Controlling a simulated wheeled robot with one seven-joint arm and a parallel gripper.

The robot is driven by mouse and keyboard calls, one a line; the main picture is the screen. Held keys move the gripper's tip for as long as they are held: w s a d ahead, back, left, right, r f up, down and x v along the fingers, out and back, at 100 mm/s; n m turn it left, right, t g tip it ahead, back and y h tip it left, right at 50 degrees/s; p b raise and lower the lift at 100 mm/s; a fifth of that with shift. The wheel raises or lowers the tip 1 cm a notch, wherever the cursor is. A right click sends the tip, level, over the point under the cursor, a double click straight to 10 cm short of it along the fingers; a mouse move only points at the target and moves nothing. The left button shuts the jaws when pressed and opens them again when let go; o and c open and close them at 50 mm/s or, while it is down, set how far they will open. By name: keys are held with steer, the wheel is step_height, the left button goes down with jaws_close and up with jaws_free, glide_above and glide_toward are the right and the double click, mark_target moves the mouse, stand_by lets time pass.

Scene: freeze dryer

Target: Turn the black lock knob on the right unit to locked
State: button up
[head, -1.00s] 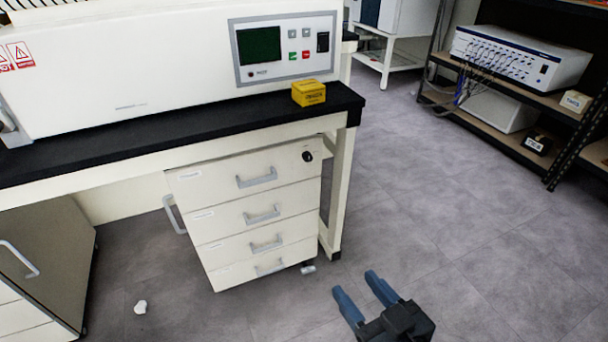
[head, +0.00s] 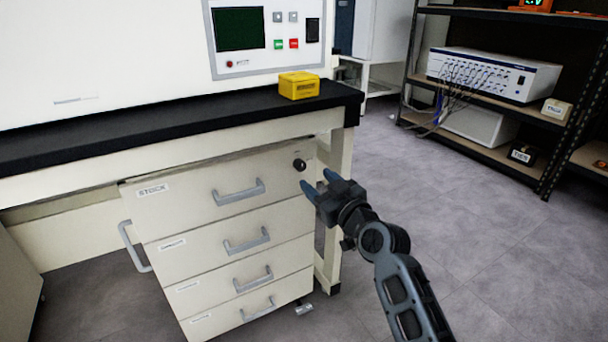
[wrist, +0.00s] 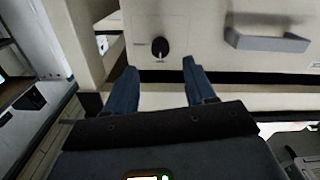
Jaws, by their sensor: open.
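The black lock knob (head: 299,165) is at the top right corner of the drawer unit (head: 225,255), on the front of its top drawer. In the wrist view the knob (wrist: 159,47) is round and dark with a pale line on it, and small marks are on the panel beside it. My gripper (head: 316,188) is open, with its two blue fingers pointing at the drawer front just below and right of the knob. In the wrist view the gripper (wrist: 156,78) has the knob beyond its fingertips, between their lines, apart from them. Nothing is between the fingers.
A grey drawer handle (head: 239,192) is left of the knob. The black bench top (head: 180,124) overhangs the unit, and a bench leg (head: 338,180) stands to its right. A yellow box (head: 299,86) sits on the bench.

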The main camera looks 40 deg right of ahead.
mark_target(302, 167)
steer(key=shift+x, duration=3.1)
steer(key=shift+c, duration=0.5)
jaws_close()
